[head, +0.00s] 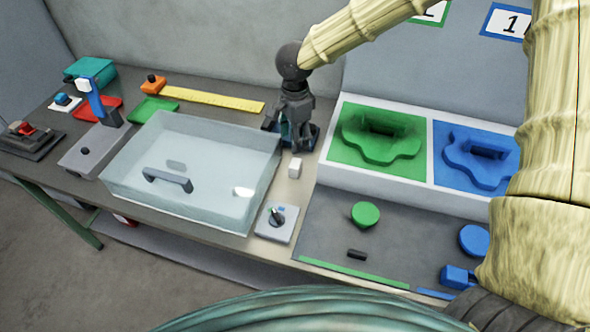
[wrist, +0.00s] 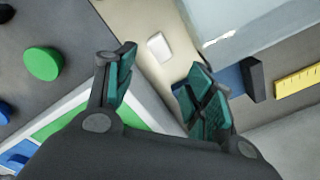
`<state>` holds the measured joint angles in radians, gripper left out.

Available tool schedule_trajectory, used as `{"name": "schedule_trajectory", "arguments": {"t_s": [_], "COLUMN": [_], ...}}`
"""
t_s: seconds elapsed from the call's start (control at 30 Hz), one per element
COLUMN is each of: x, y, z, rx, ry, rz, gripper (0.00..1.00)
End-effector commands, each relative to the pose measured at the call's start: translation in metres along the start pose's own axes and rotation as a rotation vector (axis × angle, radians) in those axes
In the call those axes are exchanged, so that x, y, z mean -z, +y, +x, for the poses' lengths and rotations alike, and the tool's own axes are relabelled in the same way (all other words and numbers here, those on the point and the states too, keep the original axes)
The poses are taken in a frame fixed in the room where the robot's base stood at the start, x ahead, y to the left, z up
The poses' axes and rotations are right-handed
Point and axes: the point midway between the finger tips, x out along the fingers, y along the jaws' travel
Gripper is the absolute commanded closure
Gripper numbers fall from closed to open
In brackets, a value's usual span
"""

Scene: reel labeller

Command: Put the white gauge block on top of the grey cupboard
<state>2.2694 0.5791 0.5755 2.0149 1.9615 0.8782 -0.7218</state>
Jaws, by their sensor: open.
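The white gauge block (head: 295,167) stands on the beige strip of bench right of the pale box. It also shows in the wrist view (wrist: 159,47), beyond the gap between my fingertips. My gripper (head: 290,138) points down just behind the block in the head view. Its teal-padded fingers are spread and empty in the wrist view (wrist: 162,75), apart from the block. A pale grey-blue box (head: 205,133) with a dark bar handle stands left of the block. I cannot tell whether this box is the grey cupboard; nothing else clearly looks like one.
A grey switch box (head: 277,223) with a knob stands in front of the block. Green (head: 365,214) and blue (head: 474,240) round pieces lie to the right, before raised green and blue panels. A yellow ruler (head: 215,98) lies behind the pale box.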

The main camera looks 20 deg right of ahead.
Motion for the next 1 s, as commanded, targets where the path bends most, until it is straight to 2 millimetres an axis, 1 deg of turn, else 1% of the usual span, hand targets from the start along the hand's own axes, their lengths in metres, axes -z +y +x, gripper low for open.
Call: {"name": "schedule_trajectory", "arguments": {"t_s": [0.1, 1.0], "x": [-0.0001, 0.0008], "y": [-0.0005, -0.0024], "z": [0.0029, 0.0096], "rx": [0.0, 0.0], "ry": [0.0, -0.001], "rz": [0.19, 1.659], "gripper": [0.46, 0.46]}}
